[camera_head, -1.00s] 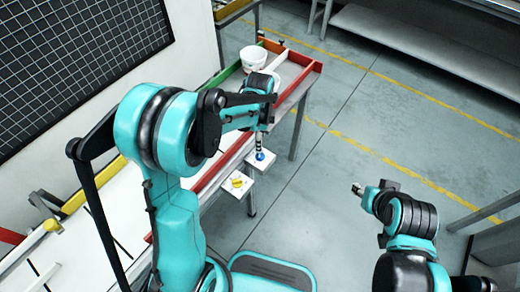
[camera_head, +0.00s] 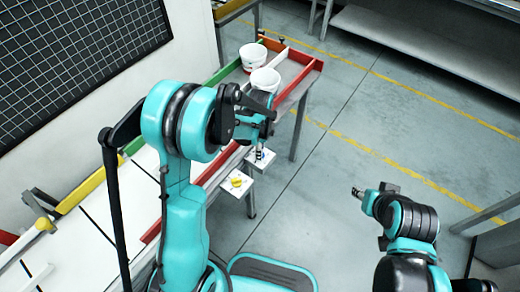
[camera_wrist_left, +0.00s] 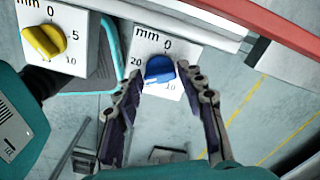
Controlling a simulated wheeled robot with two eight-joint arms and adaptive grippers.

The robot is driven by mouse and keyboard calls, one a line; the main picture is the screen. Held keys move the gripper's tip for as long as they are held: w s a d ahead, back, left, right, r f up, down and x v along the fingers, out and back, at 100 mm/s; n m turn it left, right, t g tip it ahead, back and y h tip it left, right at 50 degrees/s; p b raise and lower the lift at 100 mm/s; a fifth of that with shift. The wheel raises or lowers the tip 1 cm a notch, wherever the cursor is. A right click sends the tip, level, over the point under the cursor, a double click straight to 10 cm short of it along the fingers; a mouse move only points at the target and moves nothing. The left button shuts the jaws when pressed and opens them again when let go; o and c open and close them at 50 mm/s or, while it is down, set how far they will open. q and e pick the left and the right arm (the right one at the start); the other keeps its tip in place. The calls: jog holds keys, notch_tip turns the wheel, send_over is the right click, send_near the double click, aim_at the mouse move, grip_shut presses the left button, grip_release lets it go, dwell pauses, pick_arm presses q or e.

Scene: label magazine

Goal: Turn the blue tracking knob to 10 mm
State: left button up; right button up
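The blue tracking knob (camera_wrist_left: 160,69) sits on a white dial plate (camera_wrist_left: 137,62) marked "mm", with 0 above, 20 at the left and 10 at the lower right. Its pointer direction cannot be read clearly. My left gripper (camera_wrist_left: 160,72) is open, with its fingertips on either side of the knob and a small gap showing at each side. In the head view, my left gripper (camera_head: 259,153) is at the plate and mostly hides the knob. My right gripper (camera_head: 357,192) is over open floor, away from the dials; its fingers are too small to judge.
A yellow knob (camera_wrist_left: 43,41) on a similar plate is left of the blue one; it also shows in the head view (camera_head: 237,182). White tubs (camera_head: 253,57) stand on the rail-edged table behind. Floor to the right is clear.

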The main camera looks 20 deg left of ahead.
pick_arm(q)
jog(key=c, duration=0.5)
jog(key=n, duration=0.5)
jog(key=shift+b, duration=0.35)
jog(key=n, duration=1)
jog(key=shift+n+b, duration=0.4)
jog(key=n, duration=0.5)
jog(key=shift+n, duration=0.4)
